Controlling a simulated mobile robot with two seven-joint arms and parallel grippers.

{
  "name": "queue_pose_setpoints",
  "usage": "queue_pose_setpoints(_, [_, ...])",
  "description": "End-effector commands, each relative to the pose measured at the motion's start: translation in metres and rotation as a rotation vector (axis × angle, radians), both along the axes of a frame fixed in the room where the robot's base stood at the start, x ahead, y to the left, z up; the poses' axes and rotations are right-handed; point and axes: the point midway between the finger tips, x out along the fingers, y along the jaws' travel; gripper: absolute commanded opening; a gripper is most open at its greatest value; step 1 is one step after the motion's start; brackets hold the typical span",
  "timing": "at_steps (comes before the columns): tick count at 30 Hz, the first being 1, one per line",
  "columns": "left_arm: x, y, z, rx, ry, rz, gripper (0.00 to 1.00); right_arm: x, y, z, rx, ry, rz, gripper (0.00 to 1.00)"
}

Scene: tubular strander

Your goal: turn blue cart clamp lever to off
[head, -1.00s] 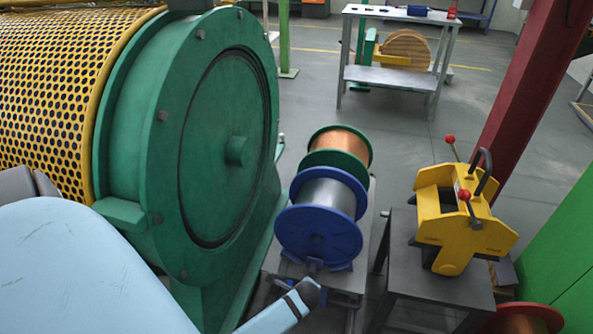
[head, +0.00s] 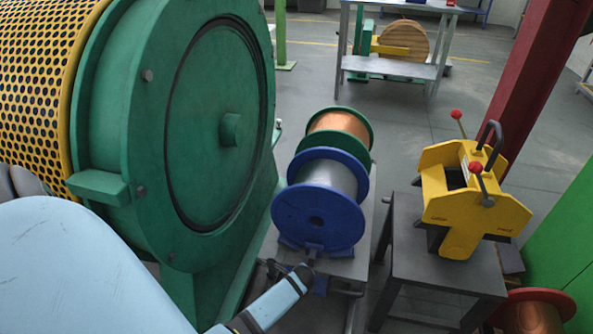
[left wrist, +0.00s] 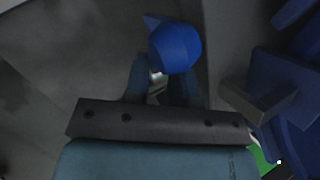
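The blue spool (head: 305,215) lies on a grey cart (head: 352,268) with blue brackets, beside the green machine. In the left wrist view, a blue knob (left wrist: 175,48), apparently the clamp lever's end, is just beyond my left gripper's fingers (left wrist: 158,85). The two fingers stand apart with a narrow gap; the knob overlaps the right finger's tip. I cannot tell whether they touch the lever. In the head view, my left gripper (head: 303,272) is low at the cart's front end, below the spool; the lever is not clear there. My right gripper is not in view.
The large green machine wheel (head: 150,150) stands close on the left. A green-flanged copper spool (head: 342,125) sits behind the blue spool. A yellow device (head: 465,205) with red-knobbed levers stands on a dark table (head: 440,275) to the right.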

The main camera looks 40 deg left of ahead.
Motion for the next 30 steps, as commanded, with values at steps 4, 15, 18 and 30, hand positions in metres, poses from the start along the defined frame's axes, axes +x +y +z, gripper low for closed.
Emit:
queue_pose_setpoints(4, [0.002, 0.002, -0.005, 0.000, 0.000, 0.000, 0.23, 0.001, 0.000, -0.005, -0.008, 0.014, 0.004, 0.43])
queue_pose_setpoints(15, [0.002, 0.002, -0.005, 0.000, 0.000, 0.001, 0.00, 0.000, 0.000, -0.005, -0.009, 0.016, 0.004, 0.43])
queue_pose_setpoints(18, [0.002, 0.002, -0.005, 0.000, 0.000, 0.001, 0.00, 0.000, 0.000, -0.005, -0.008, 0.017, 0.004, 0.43])
queue_pose_setpoints(30, [0.013, 0.008, -0.004, -0.071, -0.039, 0.000, 0.00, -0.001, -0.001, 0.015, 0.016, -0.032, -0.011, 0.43])
